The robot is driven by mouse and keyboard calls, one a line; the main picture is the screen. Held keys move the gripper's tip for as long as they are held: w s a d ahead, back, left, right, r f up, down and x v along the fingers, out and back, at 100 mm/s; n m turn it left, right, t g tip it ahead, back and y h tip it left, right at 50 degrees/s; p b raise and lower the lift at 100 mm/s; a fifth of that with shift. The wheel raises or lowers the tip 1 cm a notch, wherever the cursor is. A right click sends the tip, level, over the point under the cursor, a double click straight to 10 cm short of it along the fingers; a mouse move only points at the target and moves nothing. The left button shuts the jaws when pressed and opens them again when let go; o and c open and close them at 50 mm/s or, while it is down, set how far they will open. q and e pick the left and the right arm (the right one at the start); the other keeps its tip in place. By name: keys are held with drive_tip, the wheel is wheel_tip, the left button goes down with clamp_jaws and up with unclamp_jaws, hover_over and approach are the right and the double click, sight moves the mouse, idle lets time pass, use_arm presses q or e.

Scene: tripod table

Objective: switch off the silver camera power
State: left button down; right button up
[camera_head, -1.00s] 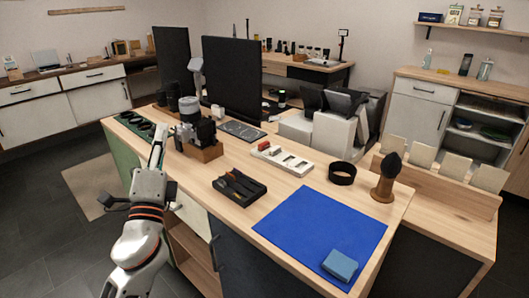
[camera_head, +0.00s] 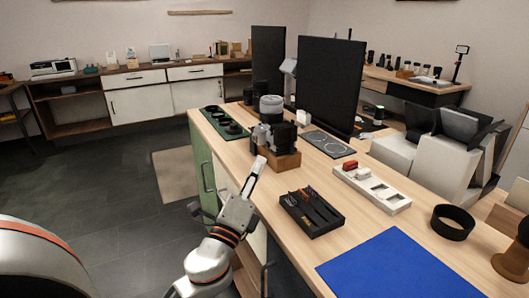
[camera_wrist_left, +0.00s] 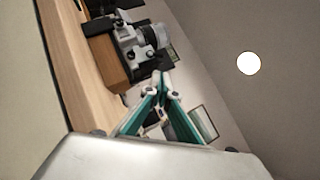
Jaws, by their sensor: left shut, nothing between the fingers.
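The silver camera (camera_head: 283,137) sits on a wooden block (camera_head: 284,161) near the left long edge of the wooden table (camera_head: 378,208). My left gripper (camera_head: 260,161) is shut and empty, just in front of and left of the block in the head view. In the left wrist view its fingertips (camera_wrist_left: 161,76) come together below the camera, with a visible gap to it. The camera's power switch is too small to tell. My right gripper is not in view.
A black tray with pens (camera_head: 312,210) lies in front of the block. A white charger strip (camera_head: 372,188), black ring (camera_head: 452,222) and blue mat (camera_head: 400,265) are farther right. A large black monitor (camera_head: 330,85) stands behind. Open floor (camera_head: 115,210) lies left of the table.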

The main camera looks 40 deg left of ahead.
sight(272, 128)
use_arm(q)
drive_tip(key=p+x, duration=0.1)
drive_tip(key=x, duration=0.8)
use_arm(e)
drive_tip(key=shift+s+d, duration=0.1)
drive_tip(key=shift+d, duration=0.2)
use_arm(q)
drive_tip(key=shift+r, duration=0.1)
